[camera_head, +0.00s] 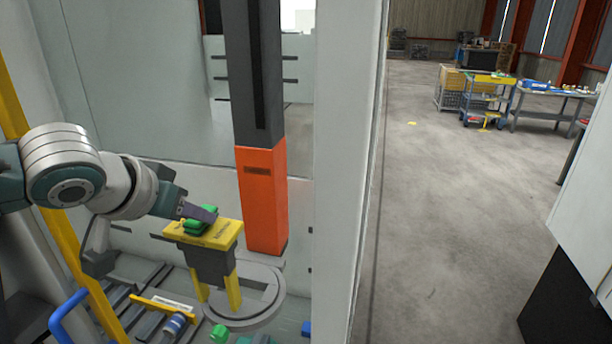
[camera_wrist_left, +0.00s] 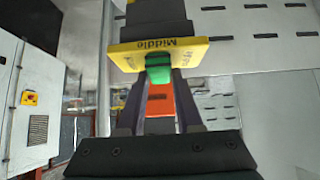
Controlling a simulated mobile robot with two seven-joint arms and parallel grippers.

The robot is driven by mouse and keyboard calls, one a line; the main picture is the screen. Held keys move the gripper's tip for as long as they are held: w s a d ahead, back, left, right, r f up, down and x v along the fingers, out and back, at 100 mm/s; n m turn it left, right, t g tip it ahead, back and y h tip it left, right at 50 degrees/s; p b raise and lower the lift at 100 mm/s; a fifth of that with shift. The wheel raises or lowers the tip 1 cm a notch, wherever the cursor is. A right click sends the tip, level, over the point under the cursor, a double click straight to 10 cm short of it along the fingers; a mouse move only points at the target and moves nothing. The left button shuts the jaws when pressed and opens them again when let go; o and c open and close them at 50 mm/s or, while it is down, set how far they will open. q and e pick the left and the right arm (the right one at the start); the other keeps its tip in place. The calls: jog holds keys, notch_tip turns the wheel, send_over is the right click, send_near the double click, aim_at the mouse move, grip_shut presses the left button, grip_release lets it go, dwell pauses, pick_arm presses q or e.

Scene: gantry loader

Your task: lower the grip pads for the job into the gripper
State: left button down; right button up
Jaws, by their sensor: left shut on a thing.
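My left gripper (camera_wrist_left: 157,100) is shut on a green grip pad piece (camera_wrist_left: 159,68). In the head view the green piece (camera_head: 200,220) is at the left part of a yellow plate (camera_head: 222,233), at the tip of my left gripper (camera_head: 199,213). I cannot tell whether it rests on the plate or hangs just over it. The plate, lettered "Middle" in the wrist view (camera_wrist_left: 185,43), tops a dark grey block (camera_head: 211,265) with two yellow legs below. My right gripper is not in view.
An orange and dark grey column (camera_head: 263,200) stands right behind the plate. A round grey base (camera_head: 262,300) lies below. A pale post (camera_head: 348,150) bounds the cell on the right, with open floor beyond. A blue cart (camera_head: 488,103) and a table (camera_head: 545,92) stand far back.

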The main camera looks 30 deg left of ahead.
aim_at(216, 206)
pick_arm(q)
jog(key=w+b, duration=0.3)
jog(key=w, duration=0.1)
jog(key=shift+w+f, duration=0.1)
jog(key=shift+w, duration=0.25)
jog(key=shift+w+b, duration=0.6)
jog(key=shift+w, duration=0.2)
jog(key=shift+f, duration=0.2)
jog(key=shift+f, duration=0.2)
jog(key=shift+f+b, duration=2.6)
jog(key=shift+f, duration=1.2)
jog(key=shift+f, duration=0.2)
jog(key=shift+f+b, duration=1.95)
jog(key=shift+f, duration=0.6)
jog(key=shift+f, duration=0.2)
jog(key=shift+f+b, duration=1.35)
jog(key=shift+f, duration=0.5)
